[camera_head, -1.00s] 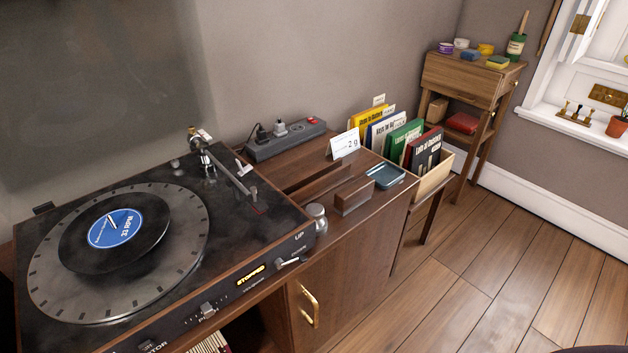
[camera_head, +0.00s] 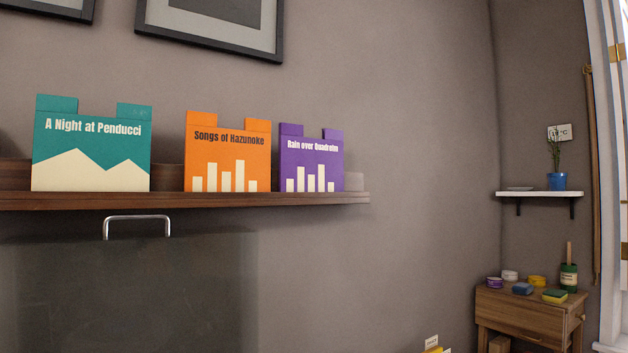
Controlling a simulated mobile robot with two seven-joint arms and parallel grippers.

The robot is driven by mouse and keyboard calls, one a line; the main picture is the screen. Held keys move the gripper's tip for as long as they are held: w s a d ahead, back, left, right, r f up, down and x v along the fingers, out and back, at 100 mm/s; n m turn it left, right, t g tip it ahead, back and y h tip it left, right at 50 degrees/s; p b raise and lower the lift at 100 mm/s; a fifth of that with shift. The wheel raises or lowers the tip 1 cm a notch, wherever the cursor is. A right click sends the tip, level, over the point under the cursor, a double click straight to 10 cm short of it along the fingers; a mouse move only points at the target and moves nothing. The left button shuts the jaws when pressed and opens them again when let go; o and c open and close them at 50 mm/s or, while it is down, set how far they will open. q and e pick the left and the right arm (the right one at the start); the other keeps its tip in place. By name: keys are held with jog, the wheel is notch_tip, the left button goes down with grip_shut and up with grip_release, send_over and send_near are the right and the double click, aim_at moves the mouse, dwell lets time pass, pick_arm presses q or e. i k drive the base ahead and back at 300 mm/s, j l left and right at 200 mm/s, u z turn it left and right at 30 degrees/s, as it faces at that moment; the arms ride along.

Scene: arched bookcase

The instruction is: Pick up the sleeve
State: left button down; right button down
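Three record sleeves stand upright in a row on a dark wooden wall shelf (camera_head: 200,201). The teal sleeve (camera_head: 92,148), titled "A Night at Penducci", is at the left. The orange sleeve (camera_head: 228,150), "Songs of Hazunoke", is in the middle. The purple sleeve (camera_head: 311,158), "Rain over Quadrelm", is at the right, near the shelf's end. Each sleeve has a notch in its top edge. Gaps separate the sleeves. Neither of my grippers is in view.
A dark translucent panel with a metal handle (camera_head: 138,218) rises below the shelf at the left. Framed pictures (camera_head: 212,24) hang above. At the right are a small white shelf (camera_head: 540,193) with a blue plant pot (camera_head: 556,181) and a wooden side table (camera_head: 530,305) with small jars.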

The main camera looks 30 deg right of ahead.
aim_at(306, 164)
jog(key=i+l+u, duration=0.15)
jog(key=l, duration=0.6)
jog(key=l+u, duration=0.1)
jog(key=l, duration=0.65)
